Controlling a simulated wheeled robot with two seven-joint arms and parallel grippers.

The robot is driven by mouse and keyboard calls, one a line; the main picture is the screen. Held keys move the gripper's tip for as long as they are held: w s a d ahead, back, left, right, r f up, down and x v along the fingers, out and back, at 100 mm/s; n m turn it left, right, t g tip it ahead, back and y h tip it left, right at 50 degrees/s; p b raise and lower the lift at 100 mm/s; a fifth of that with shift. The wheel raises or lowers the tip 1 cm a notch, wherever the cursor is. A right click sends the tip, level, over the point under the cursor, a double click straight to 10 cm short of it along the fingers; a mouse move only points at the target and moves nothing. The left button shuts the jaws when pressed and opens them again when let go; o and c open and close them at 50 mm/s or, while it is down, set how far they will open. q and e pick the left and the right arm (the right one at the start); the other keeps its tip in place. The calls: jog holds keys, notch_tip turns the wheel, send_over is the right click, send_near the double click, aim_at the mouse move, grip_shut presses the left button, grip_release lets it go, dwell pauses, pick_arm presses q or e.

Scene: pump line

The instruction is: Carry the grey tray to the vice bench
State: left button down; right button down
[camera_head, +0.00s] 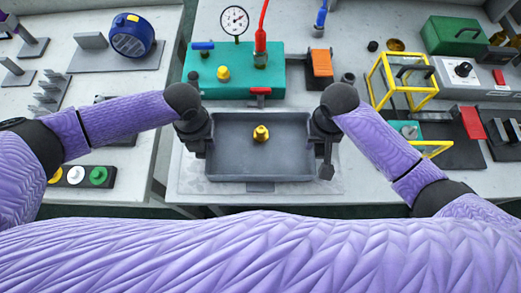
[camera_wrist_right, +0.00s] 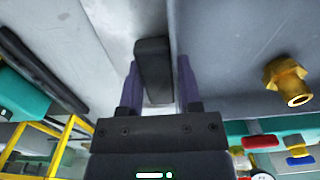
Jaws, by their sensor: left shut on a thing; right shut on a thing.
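The grey tray (camera_head: 228,163) is level in front of me in the head view, over the front part of the bench. A brass fitting (camera_head: 261,134) stands inside it; it also shows in the right wrist view (camera_wrist_right: 286,80). My left gripper (camera_head: 204,145) is at the tray's left side, shut on it. My right gripper (camera_head: 318,143) is at the tray's right side. In the right wrist view its fingers (camera_wrist_right: 158,90) close around the tray's dark handle (camera_wrist_right: 152,62). The left fingertips are mostly hidden by the wrist.
Behind the tray stands a teal block (camera_head: 225,80) with a gauge (camera_head: 234,20) and a red-handled valve (camera_head: 260,45). A yellow frame (camera_head: 395,80) and a green box (camera_head: 455,36) are at right. A button strip (camera_head: 80,176) lies left, beyond a gap between benches.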

pick_arm(q)
jog(key=shift+c, duration=1.4)
grip_release()
jog(key=shift+f, duration=0.25)
pick_arm(e)
jog(key=shift+c, duration=1.4)
grip_release()
jog(key=shift+f, duration=0.25)
pick_arm(q)
jog(key=shift+r, duration=0.1)
pick_arm(e)
jog(key=shift+r, duration=0.1)
pick_arm(q)
notch_tip(320, 180, up, 12)
pick_arm(e)
notch_tip(320, 180, up, 12)
